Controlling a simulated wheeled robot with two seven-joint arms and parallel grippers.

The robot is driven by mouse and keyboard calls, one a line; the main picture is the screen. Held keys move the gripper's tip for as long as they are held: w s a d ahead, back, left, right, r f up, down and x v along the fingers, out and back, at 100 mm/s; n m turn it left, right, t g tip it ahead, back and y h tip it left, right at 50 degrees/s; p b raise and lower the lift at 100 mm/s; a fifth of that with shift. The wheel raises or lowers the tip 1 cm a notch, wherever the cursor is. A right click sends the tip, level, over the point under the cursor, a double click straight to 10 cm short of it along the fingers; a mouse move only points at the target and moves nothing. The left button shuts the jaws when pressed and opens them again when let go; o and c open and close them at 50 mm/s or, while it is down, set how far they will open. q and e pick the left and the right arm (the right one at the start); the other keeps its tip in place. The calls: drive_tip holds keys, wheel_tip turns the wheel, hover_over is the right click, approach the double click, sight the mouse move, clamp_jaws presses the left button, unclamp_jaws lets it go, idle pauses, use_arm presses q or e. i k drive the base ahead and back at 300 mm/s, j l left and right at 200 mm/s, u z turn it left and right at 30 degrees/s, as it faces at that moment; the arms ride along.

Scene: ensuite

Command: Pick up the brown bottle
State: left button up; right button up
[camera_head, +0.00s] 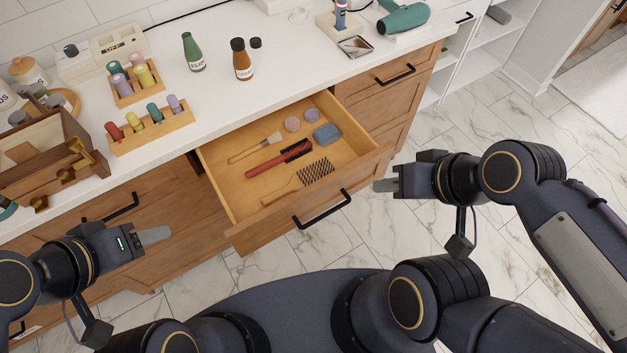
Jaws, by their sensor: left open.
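The brown bottle (242,60) stands upright on the white counter, with a pale label and an orange-brown neck. A small dark cap (256,43) lies just right of it, and a green bottle (193,52) stands to its left. My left gripper (158,236) is open at the lower left, in front of the cabinet and well below the bottle. My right gripper (385,186) is at the right, near the open drawer's front corner and far from the bottle. Its finger gap is not clear from this angle.
An open drawer (222,188) juts out below the bottle, holding brushes, a comb and small items. Racks of coloured rollers (152,127) and a wooden box (45,160) stand left on the counter. A green hair dryer (404,18) lies at the back right.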

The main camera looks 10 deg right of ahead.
sight(242, 64)
drive_tip(key=j+u, duration=0.15)
drive_tip(key=j, duration=0.3)
drive_tip(key=i+j+u, duration=0.15)
drive_tip(key=j, duration=0.25)
drive_tip(key=j+u, duration=0.15)
drive_tip(key=j, duration=0.3)
